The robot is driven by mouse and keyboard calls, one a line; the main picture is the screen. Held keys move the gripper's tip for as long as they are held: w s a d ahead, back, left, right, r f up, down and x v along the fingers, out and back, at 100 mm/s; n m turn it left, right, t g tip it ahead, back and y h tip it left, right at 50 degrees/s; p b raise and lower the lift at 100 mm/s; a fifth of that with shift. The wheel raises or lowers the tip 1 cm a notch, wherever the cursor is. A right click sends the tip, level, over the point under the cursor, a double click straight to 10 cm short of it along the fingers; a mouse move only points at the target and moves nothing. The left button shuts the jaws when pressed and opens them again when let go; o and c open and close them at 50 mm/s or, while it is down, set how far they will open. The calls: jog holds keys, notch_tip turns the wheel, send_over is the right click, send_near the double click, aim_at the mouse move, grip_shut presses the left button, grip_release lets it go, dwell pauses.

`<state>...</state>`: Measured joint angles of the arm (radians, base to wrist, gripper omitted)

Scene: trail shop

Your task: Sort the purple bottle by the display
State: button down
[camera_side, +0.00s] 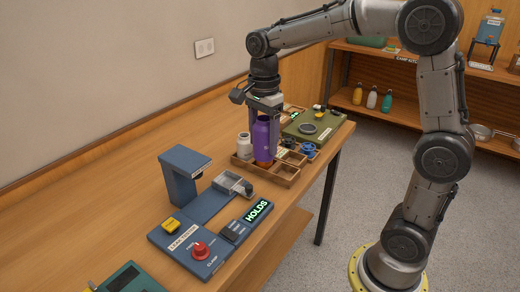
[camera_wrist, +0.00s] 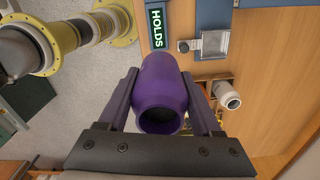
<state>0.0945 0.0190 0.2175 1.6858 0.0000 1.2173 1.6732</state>
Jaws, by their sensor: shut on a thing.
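My gripper (camera_side: 264,112) is shut on the purple bottle (camera_side: 262,142), which hangs upright below it in the side view. The wrist view shows the bottle (camera_wrist: 160,88) between both fingers, its open mouth toward the camera. The bottle is at the wooden compartment tray (camera_side: 283,181); I cannot tell whether its base touches the tray. The display (camera_side: 258,211) on the blue leak tester (camera_side: 190,243) reads HOLDS in green, and it also shows in the wrist view (camera_wrist: 156,22).
A white bottle (camera_side: 244,146) stands in the tray, left of the purple one. Blue pieces (camera_side: 308,150) sit in compartments at right. A green case (camera_side: 314,127) lies behind.

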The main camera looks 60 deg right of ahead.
jog(key=shift+r, duration=0.95)
jog(key=w+d+m, duration=0.3)
jog(key=d+m, duration=0.2)
jog(key=d, duration=1.8)
jog(key=shift+a+f, duration=0.15)
jog(key=shift+f, duration=3.7)
jog(key=shift+a+f, duration=0.15)
jog(key=shift+f, duration=3.65)
jog(key=shift+f, duration=0.7)
jog(key=shift+f, duration=0.35)
jog(key=shift+f, duration=0.45)
